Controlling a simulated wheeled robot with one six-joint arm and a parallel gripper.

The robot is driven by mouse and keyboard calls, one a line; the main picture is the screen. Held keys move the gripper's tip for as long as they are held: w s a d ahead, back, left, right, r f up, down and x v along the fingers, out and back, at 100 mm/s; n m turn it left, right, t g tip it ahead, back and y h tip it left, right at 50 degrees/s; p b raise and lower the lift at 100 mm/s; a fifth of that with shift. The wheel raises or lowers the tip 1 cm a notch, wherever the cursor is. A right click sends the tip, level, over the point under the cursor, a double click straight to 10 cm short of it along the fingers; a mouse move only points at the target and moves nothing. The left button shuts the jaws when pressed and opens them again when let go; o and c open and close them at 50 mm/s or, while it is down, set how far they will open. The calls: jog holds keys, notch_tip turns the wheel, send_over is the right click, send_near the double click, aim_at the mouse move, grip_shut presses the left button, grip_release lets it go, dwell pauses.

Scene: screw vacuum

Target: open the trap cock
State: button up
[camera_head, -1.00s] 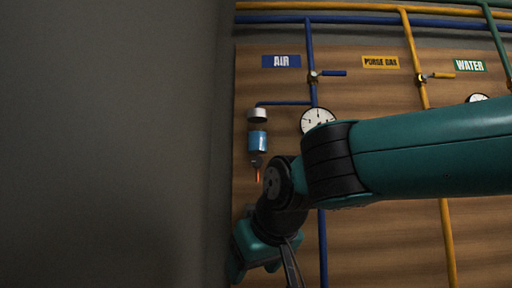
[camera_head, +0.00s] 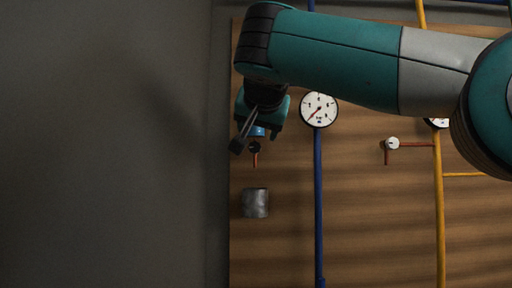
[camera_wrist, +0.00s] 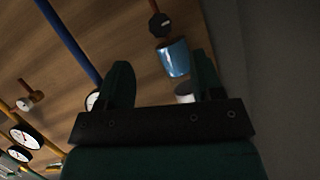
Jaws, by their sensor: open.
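The trap cock (camera_head: 254,148) is a small dark knob with a red-orange lever (camera_head: 256,160) pointing down, under the blue trap bowl (camera_head: 258,131). My gripper (camera_head: 241,142) is in front of it and slightly left in the head view, partly covering the bowl. In the wrist view the cock (camera_wrist: 160,25) lies beyond the fingertips, its reddish lever (camera_wrist: 152,5) running to the top edge. The blue bowl (camera_wrist: 174,58) shows between the open, empty fingers (camera_wrist: 161,66). I see no contact with the cock; the exact distance is unclear.
A grey metal cup (camera_head: 255,202) is on the board below the cock. A blue pipe (camera_head: 319,210) with a round gauge (camera_head: 319,109) runs to the right. A yellow pipe (camera_head: 438,220) and a small red valve (camera_head: 392,143) are farther right. The grey wall (camera_head: 100,150) at left is clear.

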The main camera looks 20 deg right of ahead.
aim_at(255, 146)
jog(key=p+x, duration=0.1)
jog(key=x, duration=0.8)
jog(key=shift+p, duration=0.35)
jog(key=c, duration=0.9)
